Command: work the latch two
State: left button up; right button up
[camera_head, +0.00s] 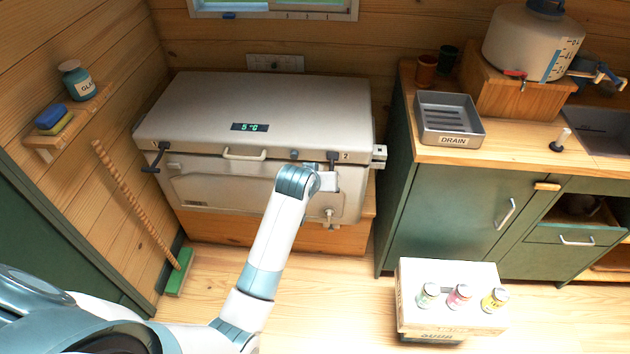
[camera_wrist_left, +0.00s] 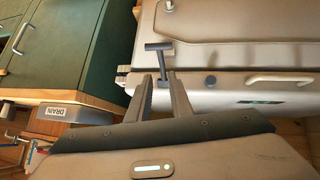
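The cream cooler (camera_head: 255,105) stands against the back wall with its lid down. Latch two (camera_head: 333,157) is a dark piece beside the "2" mark at its front right, partly hidden by my left gripper. In the left wrist view latch two shows as a dark T-shaped handle (camera_wrist_left: 160,47). My left gripper (camera_head: 328,180) is at the latch; in the wrist view its two fingers (camera_wrist_left: 160,78) are apart, with the latch stem between their tips. Contact is unclear. Latch one (camera_head: 155,158), black, juts out at the front left. My right gripper is not in view.
A lid handle (camera_head: 245,154) and a drain tap (camera_head: 328,213) are on the cooler's front. A green cabinet (camera_head: 450,215) stands close on the right. A white crate with several jars (camera_head: 450,275) is on the floor. A broom (camera_head: 140,210) leans at left.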

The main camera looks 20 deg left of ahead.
pick_arm(q)
jog(key=v, duration=0.7)
jog(key=shift+s+r+b, duration=0.3)
jog(key=shift+b, duration=0.15)
